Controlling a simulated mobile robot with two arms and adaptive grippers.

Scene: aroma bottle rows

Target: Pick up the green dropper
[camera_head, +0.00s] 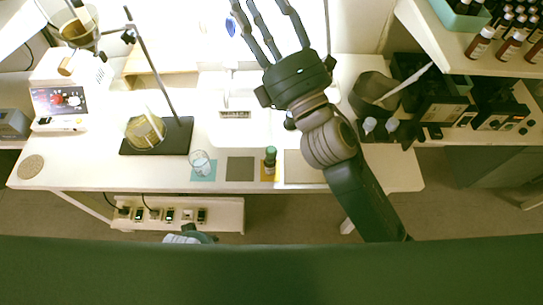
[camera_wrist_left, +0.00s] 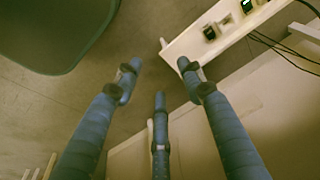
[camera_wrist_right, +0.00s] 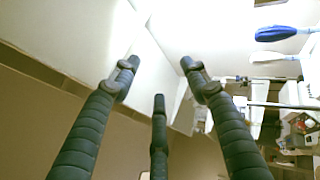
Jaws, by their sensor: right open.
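The green dropper (camera_head: 270,157) is a small bottle with a green top. It stands upright on a yellow square near the front edge of the white table (camera_head: 120,180). My right gripper (camera_head: 262,14) is raised over the back of the table, beyond the dropper and apart from it. Its fingers are spread and empty, as the right wrist view (camera_wrist_right: 158,75) also shows. My left gripper (camera_head: 180,238) is low in front of the table, partly hidden by my body. In the left wrist view (camera_wrist_left: 158,75) its fingers are spread with nothing between them. Neither wrist view shows the dropper.
A glass beaker (camera_head: 200,164) stands on a teal square left of the dropper, with an empty dark square (camera_head: 240,169) between them. A stand (camera_head: 157,136) holds glassware at the left. Brown bottles (camera_head: 480,42) fill the upper right.

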